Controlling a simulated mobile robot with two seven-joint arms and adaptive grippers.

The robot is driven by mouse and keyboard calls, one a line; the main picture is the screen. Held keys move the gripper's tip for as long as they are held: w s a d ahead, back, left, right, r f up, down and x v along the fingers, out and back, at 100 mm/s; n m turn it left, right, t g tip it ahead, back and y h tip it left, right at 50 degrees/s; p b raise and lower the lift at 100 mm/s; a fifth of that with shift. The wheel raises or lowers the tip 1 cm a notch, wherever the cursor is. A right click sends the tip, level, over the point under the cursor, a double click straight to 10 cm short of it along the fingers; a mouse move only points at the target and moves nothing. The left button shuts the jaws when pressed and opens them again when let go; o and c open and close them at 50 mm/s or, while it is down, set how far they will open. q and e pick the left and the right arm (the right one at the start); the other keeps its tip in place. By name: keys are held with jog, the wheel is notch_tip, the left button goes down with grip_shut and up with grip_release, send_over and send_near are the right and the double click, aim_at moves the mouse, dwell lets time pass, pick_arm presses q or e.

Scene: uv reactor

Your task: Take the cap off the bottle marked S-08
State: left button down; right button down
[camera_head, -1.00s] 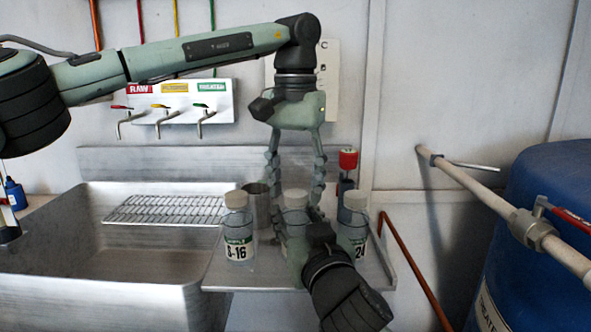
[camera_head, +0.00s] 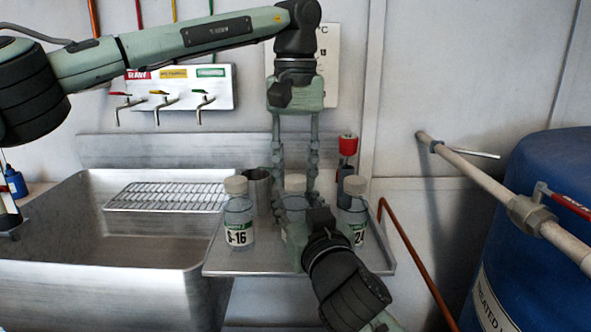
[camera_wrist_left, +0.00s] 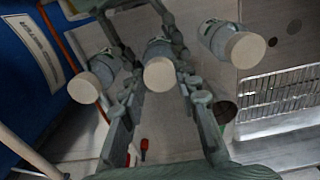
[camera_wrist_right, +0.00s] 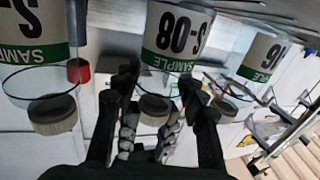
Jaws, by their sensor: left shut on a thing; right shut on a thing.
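The bottle marked S-08 (camera_wrist_right: 180,38) stands in the middle of a row of three, its green and white label facing the right wrist camera. Its pale cap (camera_head: 295,182) is on it; the cap also shows between the left fingers in the left wrist view (camera_wrist_left: 160,75). My left gripper (camera_head: 295,188) points down from above with its fingers closed in on either side of the cap. My right gripper (camera_head: 297,238) comes from the front, low, shut on the bottle's body and hiding its label in the head view.
Bottle S-16 (camera_head: 238,215) stands to the left and a bottle ending in 24 (camera_head: 353,212) close on the right, both capped, on a metal shelf (camera_head: 225,262). A metal cup (camera_head: 258,190) and a red-topped item (camera_head: 347,146) are behind. The sink (camera_head: 100,235) is left.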

pick_arm(q)
jog(key=n, duration=0.7)
jog(key=shift+n, duration=0.3)
jog(key=n, duration=1.4)
jog(key=shift+n, duration=0.3)
jog(key=n, duration=0.4)
jog(key=shift+n, duration=0.3)
jog(key=n, duration=0.7)
jog(key=shift+r, duration=0.1)
jog(key=n, duration=1.6)
jog(key=shift+r, duration=0.2)
